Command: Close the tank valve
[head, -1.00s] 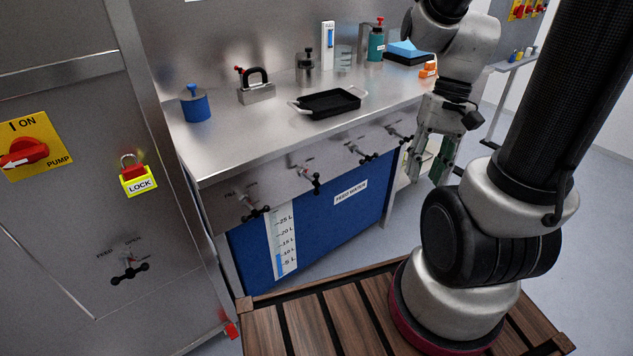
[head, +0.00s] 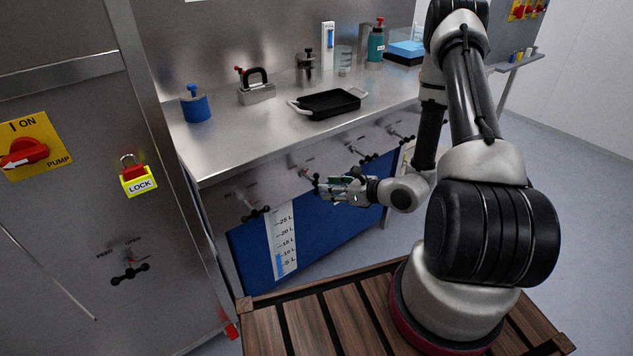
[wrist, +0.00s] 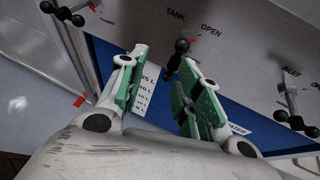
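The tank valve is a small black ball-ended handle with a red mark (wrist: 182,47), below the words TANK and OPEN in the wrist view. The red mark lies on the side toward OPEN. In the head view it is the second valve from the left (head: 310,178) on the bench front. My gripper (wrist: 162,62) is open and empty, with its green-padded fingers apart. The handle lies just beyond the fingertips, nearer the right finger; I cannot tell whether they touch. In the head view my gripper (head: 326,188) is just right of the valve.
Similar valves sit to the left (head: 254,211) and right (head: 364,156) on the panel. Below is the blue feed water tank (head: 335,228) with a level scale (head: 284,240). A black tray (head: 328,103) stands on the bench top. A LOCK tag (head: 138,181) hangs on the left cabinet.

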